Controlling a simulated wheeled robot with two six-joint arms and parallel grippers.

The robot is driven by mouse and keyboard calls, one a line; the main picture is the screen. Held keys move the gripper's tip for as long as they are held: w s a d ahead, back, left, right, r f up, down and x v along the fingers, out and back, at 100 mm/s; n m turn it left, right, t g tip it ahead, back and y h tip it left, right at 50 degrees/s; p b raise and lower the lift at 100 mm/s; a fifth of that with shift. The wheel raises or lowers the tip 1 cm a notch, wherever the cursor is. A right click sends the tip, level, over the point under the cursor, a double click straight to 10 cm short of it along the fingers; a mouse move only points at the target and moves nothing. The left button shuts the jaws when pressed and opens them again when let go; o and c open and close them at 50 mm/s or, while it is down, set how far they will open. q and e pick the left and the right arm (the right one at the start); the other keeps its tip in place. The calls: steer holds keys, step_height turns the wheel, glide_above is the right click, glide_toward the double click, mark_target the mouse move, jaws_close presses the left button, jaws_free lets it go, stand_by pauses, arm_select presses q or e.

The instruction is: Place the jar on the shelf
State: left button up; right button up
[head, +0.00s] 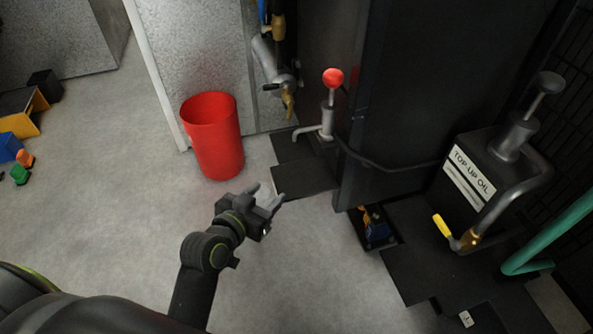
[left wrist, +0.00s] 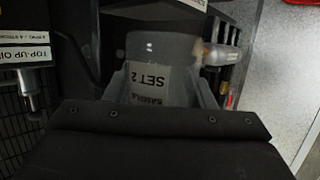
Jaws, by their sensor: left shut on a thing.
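My left gripper (head: 272,202) is shut on a translucent jar (head: 264,194), held above the grey floor to the right of the red bin. In the left wrist view the jar (left wrist: 152,75) sits between the two fingers (left wrist: 163,88), its label reading "SAMPLE SET 2" upside down. The gripper body hides the jar's lower part in that view. I cannot make out the shelf for certain in either view. My right gripper is not in view.
A red bin (head: 214,136) stands on the floor beyond the gripper. A red-knobbed pump (head: 328,105) and a dark cabinet (head: 425,90) stand to its right, with a "TOP UP OIL" tank (head: 472,181) farther right. Open floor (head: 110,200) lies left.

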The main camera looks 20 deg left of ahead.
arm_select(q)
steer(key=w+d, duration=0.1)
steer(key=w, duration=0.4)
steer(key=w+d, duration=0.1)
steer(key=w, duration=0.4)
steer(key=w+b, duration=0.1)
steer(key=w, duration=0.4)
steer(key=shift+d, duration=0.4)
step_height(320, 180, down, 2)
steer(key=shift+f+b, duration=0.15)
steer(key=shift+b, duration=0.25)
steer(key=shift+f, duration=0.6)
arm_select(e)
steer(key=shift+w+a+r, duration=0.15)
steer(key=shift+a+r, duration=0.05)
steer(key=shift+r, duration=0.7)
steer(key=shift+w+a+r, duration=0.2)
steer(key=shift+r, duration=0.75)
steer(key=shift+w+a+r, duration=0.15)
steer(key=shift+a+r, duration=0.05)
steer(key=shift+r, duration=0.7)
arm_select(q)
steer(key=shift+f, duration=0.2)
steer(key=o, duration=1)
steer(key=shift+c, duration=0.2)
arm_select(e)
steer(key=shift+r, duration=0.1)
arm_select(q)
steer(key=shift+r, duration=0.15)
